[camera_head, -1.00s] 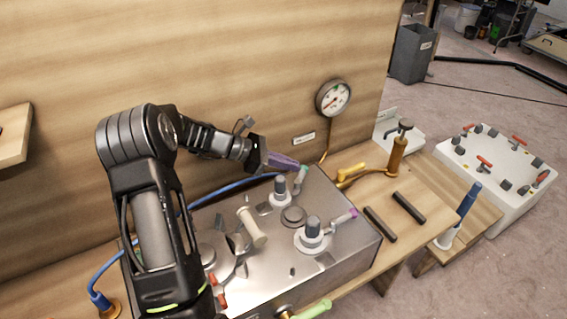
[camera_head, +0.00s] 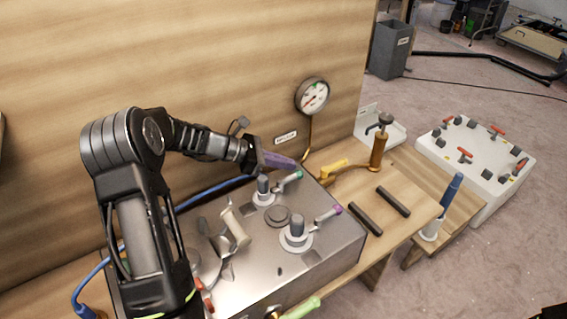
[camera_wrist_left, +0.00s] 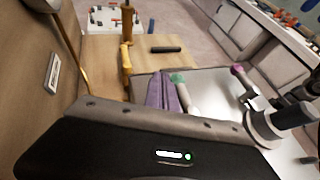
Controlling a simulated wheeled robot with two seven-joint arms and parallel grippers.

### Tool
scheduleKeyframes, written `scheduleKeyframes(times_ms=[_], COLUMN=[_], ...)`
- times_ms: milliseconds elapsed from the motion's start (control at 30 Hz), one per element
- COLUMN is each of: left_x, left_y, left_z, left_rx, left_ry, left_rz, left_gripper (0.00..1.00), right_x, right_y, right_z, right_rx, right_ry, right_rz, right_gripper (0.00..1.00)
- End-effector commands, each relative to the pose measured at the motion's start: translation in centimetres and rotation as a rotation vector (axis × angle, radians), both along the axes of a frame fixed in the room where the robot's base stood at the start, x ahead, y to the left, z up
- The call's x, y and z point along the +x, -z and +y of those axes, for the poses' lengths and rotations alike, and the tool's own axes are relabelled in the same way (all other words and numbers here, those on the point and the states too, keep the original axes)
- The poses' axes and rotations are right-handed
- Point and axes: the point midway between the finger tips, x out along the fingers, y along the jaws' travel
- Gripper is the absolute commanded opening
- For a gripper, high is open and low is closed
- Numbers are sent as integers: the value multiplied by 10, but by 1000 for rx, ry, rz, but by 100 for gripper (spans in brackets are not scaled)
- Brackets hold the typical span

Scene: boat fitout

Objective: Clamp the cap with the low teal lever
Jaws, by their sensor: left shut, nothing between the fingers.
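The teal-tipped lever (camera_head: 291,179) is at the back right of the metal box top, tilted up to the right, beside a grey post on a round pale base (camera_head: 263,190). That may be the cap; I cannot tell whether it is clamped. My left gripper (camera_head: 294,163) has its purple fingers shut and empty, just behind and above the teal tip. In the left wrist view the fingers (camera_wrist_left: 162,92) are close along the left of the teal tip (camera_wrist_left: 178,79); whether they touch is unclear. My right gripper is not in view.
A purple-tipped lever (camera_head: 328,214) and another capped post (camera_head: 297,232) stand nearer on the metal box (camera_head: 335,251). A cream handle (camera_head: 235,227) is left of them. The gauge (camera_head: 312,96) hangs on the wooden wall behind. Two dark bars (camera_head: 393,201) lie on the bench right.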

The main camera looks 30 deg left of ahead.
Motion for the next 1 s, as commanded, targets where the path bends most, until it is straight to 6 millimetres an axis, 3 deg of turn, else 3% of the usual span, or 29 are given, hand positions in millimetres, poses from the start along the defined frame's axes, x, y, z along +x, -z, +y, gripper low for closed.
scheduleKeyframes(times_ms=[567,1000], left_x=[-2,-37], left_y=[-2,-29], left_z=[3,45], left_rx=[0,1], left_ry=[0,-1], left_rz=[-2,-1], left_gripper=[0,0], right_x=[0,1], right_y=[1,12], right_z=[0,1], right_rx=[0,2], right_ry=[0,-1], right_rz=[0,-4], right_gripper=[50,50])
